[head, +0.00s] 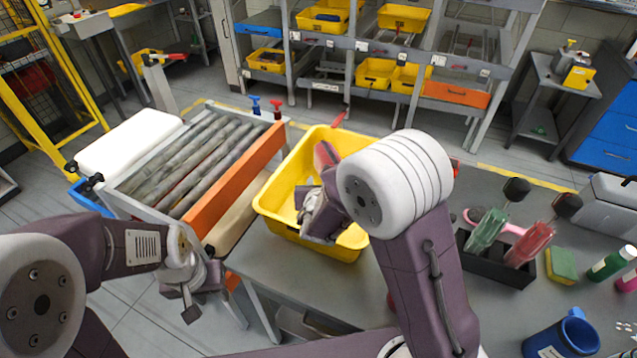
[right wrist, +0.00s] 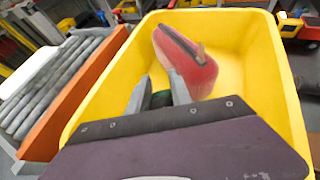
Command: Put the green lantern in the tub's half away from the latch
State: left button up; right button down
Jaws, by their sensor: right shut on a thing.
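The yellow tub (head: 282,203) stands at the left end of the grey table; it fills much of the right wrist view (right wrist: 108,92). My right gripper (head: 318,208) reaches down into the tub. In the right wrist view its fingers (right wrist: 160,98) are shut on a dark green thing (right wrist: 161,99), probably the green lantern, mostly hidden by the gripper. A red, iron-shaped thing (right wrist: 188,62) lies in the tub just beyond the fingers. I cannot make out the latch surely. My left gripper (head: 188,299) hangs left of the table, away from the tub; its jaw state is unclear.
A roller conveyor (head: 190,160) with an orange side stands left of the tub. To the right are a black holder (head: 496,262) with green and red tools, a sponge (head: 561,266), a green bottle (head: 611,263) and a blue mug (head: 562,338). Shelves stand behind.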

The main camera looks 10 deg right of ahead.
jog(key=c, duration=1.3)
grip_release()
jog(key=shift+o, duration=0.7)
jog(key=shift+s+r+p, duration=0.1)
jog(key=shift+r+p, duration=0.1)
jog(key=shift+p, duration=0.1)
jog(key=b+v, duration=0.2)
jog(key=v, duration=0.9)
jog(key=shift+s, duration=0.35)
jog(key=shift+r, duration=0.1)
